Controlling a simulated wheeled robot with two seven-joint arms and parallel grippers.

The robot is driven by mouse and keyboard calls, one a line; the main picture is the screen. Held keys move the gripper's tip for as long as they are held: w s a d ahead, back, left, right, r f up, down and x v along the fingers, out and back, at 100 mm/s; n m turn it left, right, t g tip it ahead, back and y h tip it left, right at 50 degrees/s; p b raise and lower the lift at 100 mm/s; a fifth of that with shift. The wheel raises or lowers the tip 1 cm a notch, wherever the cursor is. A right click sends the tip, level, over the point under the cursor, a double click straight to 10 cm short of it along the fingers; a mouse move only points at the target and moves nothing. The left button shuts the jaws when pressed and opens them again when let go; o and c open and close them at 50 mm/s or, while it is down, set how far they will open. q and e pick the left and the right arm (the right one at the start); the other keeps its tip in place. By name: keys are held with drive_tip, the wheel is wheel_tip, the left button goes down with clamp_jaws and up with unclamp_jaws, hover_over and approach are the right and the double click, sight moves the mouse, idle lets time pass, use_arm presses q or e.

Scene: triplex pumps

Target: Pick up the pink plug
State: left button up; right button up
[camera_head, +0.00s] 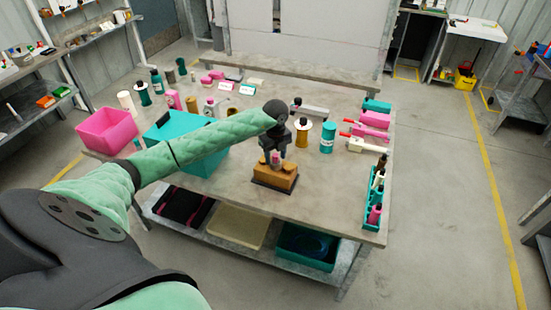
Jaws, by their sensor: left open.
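My left arm reaches in from the left, and my left gripper (274,160) points down over a tan-orange block on a dark base (275,181) near the table's front. The gripper is open. A small pink piece, which looks like the pink plug (275,157), shows between its fingers just above the block's top. The fingers stand around it; I cannot tell whether they touch it. Its lower part is hidden. My right gripper is not in view.
A pink bin (106,131) and a teal bin (206,160) stand on the left of the table (325,205). A teal bottle (327,138) and a spool-like part (302,132) stand behind the block. A teal tray of bottles (368,212) lies along the right edge.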

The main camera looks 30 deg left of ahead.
use_arm(q)
drive_tip(key=shift+f, duration=0.15)
clamp_jaws()
